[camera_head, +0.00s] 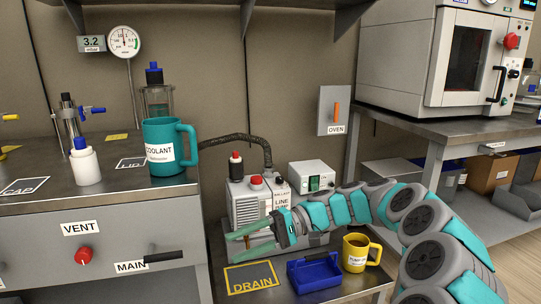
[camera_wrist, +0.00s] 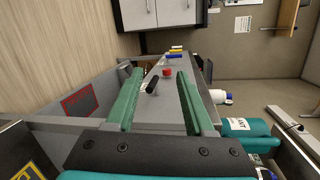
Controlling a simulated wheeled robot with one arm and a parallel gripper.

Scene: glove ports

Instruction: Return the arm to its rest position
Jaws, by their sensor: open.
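My arm reaches in from the lower right of the head view, low over the lower bench. My gripper (camera_head: 231,244) has two green fingers that point left. They are in front of the white line pump (camera_head: 247,207) and above the DRAIN mat (camera_head: 252,278). The wrist view shows the gripper (camera_wrist: 159,75) with its fingers spread apart and nothing between them. Beyond them is the grey panel with a black handle (camera_wrist: 152,85) and a red knob (camera_wrist: 167,72).
A teal COOLANT jug (camera_head: 168,147) stands near the left bench's right edge. A blue tray (camera_head: 314,273) and a yellow mug (camera_head: 357,252) are below my arm. An oven (camera_head: 440,60) stands on the right bench. The MAIN handle (camera_head: 164,257) sticks out.

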